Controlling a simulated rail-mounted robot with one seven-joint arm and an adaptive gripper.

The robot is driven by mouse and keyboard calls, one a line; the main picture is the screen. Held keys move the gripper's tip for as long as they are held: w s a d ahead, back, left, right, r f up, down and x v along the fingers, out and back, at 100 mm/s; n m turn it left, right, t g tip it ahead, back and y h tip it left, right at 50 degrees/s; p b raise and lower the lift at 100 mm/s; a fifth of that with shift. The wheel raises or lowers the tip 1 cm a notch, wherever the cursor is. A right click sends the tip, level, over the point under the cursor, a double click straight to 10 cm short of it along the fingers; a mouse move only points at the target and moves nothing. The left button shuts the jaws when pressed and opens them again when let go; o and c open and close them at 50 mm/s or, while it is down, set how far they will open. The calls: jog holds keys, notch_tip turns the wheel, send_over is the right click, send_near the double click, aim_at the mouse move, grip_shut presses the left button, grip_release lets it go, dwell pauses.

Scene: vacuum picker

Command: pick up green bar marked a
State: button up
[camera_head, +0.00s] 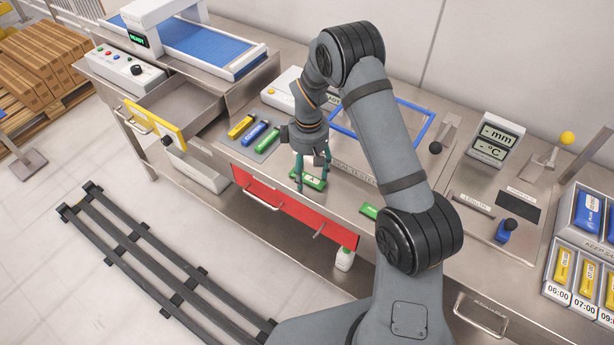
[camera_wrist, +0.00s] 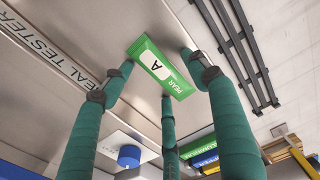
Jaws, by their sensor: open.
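The green bar marked A (camera_head: 314,181) lies on the steel bench top, below my gripper (camera_head: 311,172). My gripper (camera_wrist: 162,75) has green fingers, spread apart and pointing down around the bar. Part of the bar is hidden by the fingers in the head view.
Yellow (camera_head: 240,127), blue (camera_head: 254,132) and green bars lie on a grey mat to the left. Another green bar (camera_head: 368,211) lies at the front edge, partly behind my arm. A blue frame (camera_head: 400,103) stands behind. An open drawer (camera_head: 180,105) juts out left.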

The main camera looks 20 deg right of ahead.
jog(key=shift+c, duration=0.6)
jog(key=c, duration=1.1)
jog(key=shift+o, duration=0.2)
